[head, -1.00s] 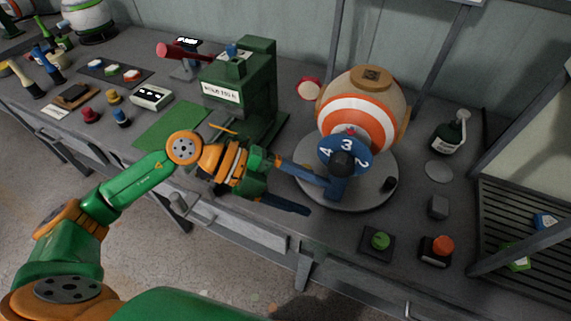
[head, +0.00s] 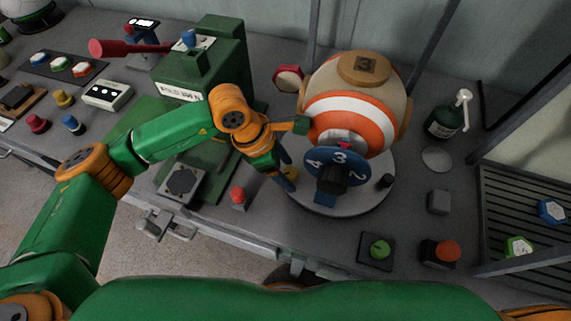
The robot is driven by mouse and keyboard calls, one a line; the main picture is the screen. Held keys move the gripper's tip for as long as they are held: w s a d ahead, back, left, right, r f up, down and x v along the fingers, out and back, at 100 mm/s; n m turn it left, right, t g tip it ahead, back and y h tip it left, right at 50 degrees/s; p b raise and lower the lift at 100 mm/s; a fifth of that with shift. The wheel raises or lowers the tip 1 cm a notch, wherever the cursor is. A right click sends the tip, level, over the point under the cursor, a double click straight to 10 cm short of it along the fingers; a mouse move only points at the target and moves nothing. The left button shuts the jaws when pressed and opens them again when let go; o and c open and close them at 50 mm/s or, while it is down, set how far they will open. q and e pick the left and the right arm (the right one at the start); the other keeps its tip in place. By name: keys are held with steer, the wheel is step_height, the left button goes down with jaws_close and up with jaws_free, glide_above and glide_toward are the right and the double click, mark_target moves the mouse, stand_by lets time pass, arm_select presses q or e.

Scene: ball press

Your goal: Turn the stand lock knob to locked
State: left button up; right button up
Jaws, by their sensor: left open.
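A ball with orange and white bands (head: 345,105) sits on a round grey stand (head: 355,200). A small yellow knob-like part (head: 291,172) shows at the stand's left edge, partly hidden by my left gripper. My right gripper is out of view.
A green press (head: 215,75) stands left of the ball, behind my left arm. A red-topped button (head: 238,197) is near the table's front edge. Green (head: 379,249) and orange (head: 446,250) buttons are at the front right. A dark pump bottle (head: 446,121) stands at the right.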

arm_select(q)
steer(key=shift+w+f, duration=0.25)
steer(key=shift+f, duration=0.05)
steer(key=shift+s+r, duration=0.1)
jaws_close()
steer(key=shift+f+m+b, duration=0.25)
steer(key=shift+m+b, duration=0.15)
steer(key=shift+b, duration=0.55)
steer(key=m+g+b, duration=0.1)
steer(key=m+b, duration=0.2)
steer(key=shift+b, duration=0.4)
steer(key=shift+w+r+m+g+b, duration=0.1)
steer(key=shift+w+m+g+b, duration=0.1)
steer(key=shift+m+g+b, duration=0.7)
steer(key=shift+w+d+r+m, duration=0.1)
steer(key=shift+m, duration=0.7)
steer(key=shift+b, duration=0.3)
